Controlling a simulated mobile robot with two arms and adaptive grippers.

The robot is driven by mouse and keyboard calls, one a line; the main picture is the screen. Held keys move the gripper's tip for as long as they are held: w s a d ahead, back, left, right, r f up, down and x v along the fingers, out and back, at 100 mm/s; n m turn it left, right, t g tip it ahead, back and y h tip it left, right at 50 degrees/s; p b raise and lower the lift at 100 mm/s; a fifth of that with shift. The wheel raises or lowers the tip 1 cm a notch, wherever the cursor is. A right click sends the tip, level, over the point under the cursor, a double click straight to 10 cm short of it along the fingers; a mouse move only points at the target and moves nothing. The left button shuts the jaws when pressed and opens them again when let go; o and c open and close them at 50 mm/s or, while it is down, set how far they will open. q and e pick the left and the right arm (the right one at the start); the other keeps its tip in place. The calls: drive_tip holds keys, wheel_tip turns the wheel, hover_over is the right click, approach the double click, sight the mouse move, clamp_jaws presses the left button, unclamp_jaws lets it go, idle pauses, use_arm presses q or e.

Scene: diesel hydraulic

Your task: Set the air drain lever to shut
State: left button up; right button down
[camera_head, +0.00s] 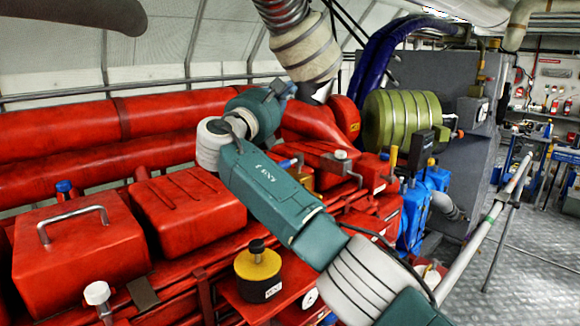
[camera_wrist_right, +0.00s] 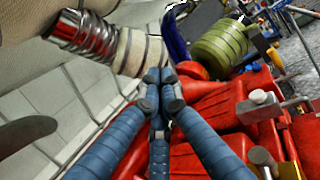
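I cannot tell for certain which part is the air drain lever; no label is readable. A white-topped handle (camera_head: 341,156) stands on the red engine, and it also shows in the right wrist view (camera_wrist_right: 258,97). A blue-tipped handle (camera_head: 288,162) lies behind my right forearm, partly hidden. A yellow upright handle (camera_head: 393,158) is farther right. My right gripper (camera_head: 279,89) is above the engine, its fingers mostly hidden by the wrist. In the right wrist view its blue fingers (camera_wrist_right: 159,85) come together at the tips, with nothing seen between them. My left gripper is out of view.
Red engine covers (camera_head: 78,250) and long red pipes (camera_head: 60,130) fill the left. A banded hose (camera_head: 304,50) hangs near my right gripper. A green cylinder (camera_head: 402,120) and blue parts (camera_head: 412,218) stand right. A black-knobbed yellow cap (camera_head: 257,265) sits below. Free floor (camera_head: 530,250) lies right.

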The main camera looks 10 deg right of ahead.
wheel_tip(320, 180, up, 6)
drive_tip(key=w+d+r+n+t+y+b, duration=0.1)
drive_tip(key=w+d+n+t+y+b, duration=0.1)
drive_tip(key=n+t+y, duration=0.3)
drive_tip(key=s+r+n+t+y+b, duration=0.45)
drive_tip(key=s+n+y, duration=0.25)
drive_tip(key=n+y, duration=0.65)
drive_tip(key=s+a+f+n+g+y+b, duration=0.2)
drive_tip(key=s+f+n+g+y+b, duration=0.15)
drive_tip(key=s+n+g+y, duration=0.75)
use_arm(q)
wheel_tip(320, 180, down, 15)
drive_tip(key=b, duration=0.4)
use_arm(e)
drive_tip(key=s+d+f+n+g+h, duration=0.25)
drive_tip(key=d+f+h, duration=0.2)
drive_tip(key=f, duration=0.65)
drive_tip(key=s+d+f+n+g+h, duration=0.25)
drive_tip(key=d+f+n, duration=0.2)
drive_tip(key=f, duration=0.65)
use_arm(q)
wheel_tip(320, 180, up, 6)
drive_tip(key=p, duration=0.5)
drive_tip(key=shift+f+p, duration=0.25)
drive_tip(key=shift+p, duration=0.1)
use_arm(e)
drive_tip(key=w+d+x, duration=0.1)
drive_tip(key=x, duration=1.3)
drive_tip(key=shift+r+t, duration=0.2)
drive_tip(key=shift+t, duration=0.25)
